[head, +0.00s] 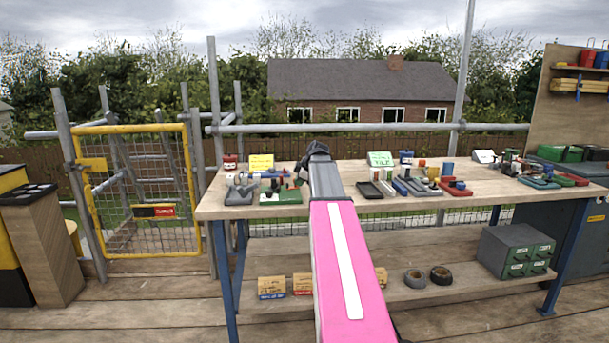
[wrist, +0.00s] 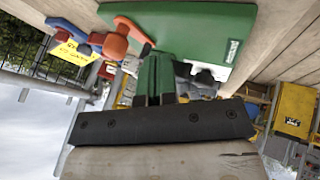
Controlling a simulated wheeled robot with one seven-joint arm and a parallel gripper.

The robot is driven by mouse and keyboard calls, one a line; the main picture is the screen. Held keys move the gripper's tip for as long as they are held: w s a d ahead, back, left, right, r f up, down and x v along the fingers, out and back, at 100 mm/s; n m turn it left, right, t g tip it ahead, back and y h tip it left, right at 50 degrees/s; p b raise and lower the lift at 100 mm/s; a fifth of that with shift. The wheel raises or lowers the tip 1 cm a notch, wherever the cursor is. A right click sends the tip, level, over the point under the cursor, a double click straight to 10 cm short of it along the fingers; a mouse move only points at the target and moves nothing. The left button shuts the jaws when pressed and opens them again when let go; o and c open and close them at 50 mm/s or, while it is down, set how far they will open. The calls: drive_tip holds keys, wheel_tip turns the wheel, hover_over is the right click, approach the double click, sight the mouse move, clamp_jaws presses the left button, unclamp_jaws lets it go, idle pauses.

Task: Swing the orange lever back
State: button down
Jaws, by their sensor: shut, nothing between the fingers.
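In the wrist view an orange lever (wrist: 134,30) with a rounded orange-red end lies over the edge of a green base plate (wrist: 200,28). My gripper (wrist: 156,58) has its green fingers together and empty, close to the plate and a little to the right of and below the lever's end. I cannot tell whether a finger touches the lever. In the head view my gripper (head: 302,174) is over the left part of the workbench, beside a green plate (head: 278,197) with small grey parts. I cannot make out the lever in that view.
A yellow sign (head: 261,162) stands behind the green plate, and grey blocks (head: 240,194) lie left of it. A dark tray (head: 369,190) and several small fixtures stand to the right on the workbench (head: 225,211). A scaffold rail (head: 390,127) runs behind.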

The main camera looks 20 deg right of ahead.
drive_tip(key=shift+w+d+f, duration=0.1)
drive_tip(key=shift+w+d, duration=0.05)
drive_tip(key=shift+w, duration=0.55)
drive_tip(key=shift+w+d+f, duration=0.15)
drive_tip(key=shift+w+d, duration=0.05)
drive_tip(key=shift+w, duration=0.45)
drive_tip(key=shift+w+d+f, duration=0.1)
drive_tip(key=shift+w+d, duration=0.05)
drive_tip(key=shift+w, duration=0.55)
drive_tip(key=shift+w, duration=0.1)
drive_tip(key=shift+w+d, duration=0.15)
drive_tip(key=shift+w, duration=0.35)
drive_tip(key=shift+w+d, duration=0.15)
drive_tip(key=shift+w, duration=0.35)
drive_tip(key=shift+w+r, duration=0.1)
